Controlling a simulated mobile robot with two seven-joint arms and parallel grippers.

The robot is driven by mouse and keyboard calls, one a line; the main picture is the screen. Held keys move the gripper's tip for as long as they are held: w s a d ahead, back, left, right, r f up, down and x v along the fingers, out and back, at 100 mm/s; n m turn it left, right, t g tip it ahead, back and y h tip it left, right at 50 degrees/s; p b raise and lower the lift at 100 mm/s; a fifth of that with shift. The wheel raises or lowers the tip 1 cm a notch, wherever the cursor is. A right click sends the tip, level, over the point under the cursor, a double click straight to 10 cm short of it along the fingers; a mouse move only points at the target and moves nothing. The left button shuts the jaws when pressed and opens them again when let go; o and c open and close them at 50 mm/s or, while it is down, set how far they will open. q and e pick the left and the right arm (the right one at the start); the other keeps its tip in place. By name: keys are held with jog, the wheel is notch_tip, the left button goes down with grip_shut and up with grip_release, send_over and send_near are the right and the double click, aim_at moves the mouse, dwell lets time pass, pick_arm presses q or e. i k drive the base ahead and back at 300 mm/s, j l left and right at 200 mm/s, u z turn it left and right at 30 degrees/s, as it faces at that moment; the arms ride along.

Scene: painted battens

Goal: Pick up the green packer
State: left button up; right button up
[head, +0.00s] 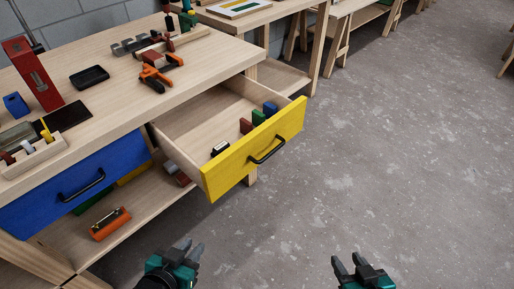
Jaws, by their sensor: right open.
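The green packer (258,117) stands in the open drawer with the yellow front (222,176), close behind that front. A red packer (246,126) is on its left and a blue packer (270,108) is on its right. Its lower part is hidden by the drawer front. My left gripper (192,247) is at the bottom of the head view, in front of and below the drawer, with a gap between its fingers and nothing in them. My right gripper (347,261) is open and empty over the floor, to the right of and below the drawer.
A black and white piece (219,149) lies at the drawer's left end. The drawer juts out from the wooden bench (212,60), with a black handle (267,151). A blue drawer (78,183) is shut on the left. The floor (400,150) to the right is clear.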

aim_at(258, 118)
jog(key=u, duration=0.75)
jog(key=l+u, duration=0.2)
jog(key=u, duration=0.2)
jog(key=l+u, duration=0.2)
jog(key=u, duration=0.2)
jog(key=l+u, duration=0.25)
jog(key=u, duration=0.15)
jog(key=k+l+u, duration=0.1)
jog(key=l+u, duration=0.2)
jog(key=l, duration=0.15)
jog(key=k+l+u, duration=0.1)
jog(key=l+u, duration=0.25)
jog(key=k+l, duration=0.15)
jog(key=l, duration=0.15)
jog(key=k+l+u, duration=0.1)
jog(key=l, duration=0.2)
jog(key=k+l+u, duration=0.1)
jog(key=l, duration=0.2)
jog(key=k, duration=0.05)
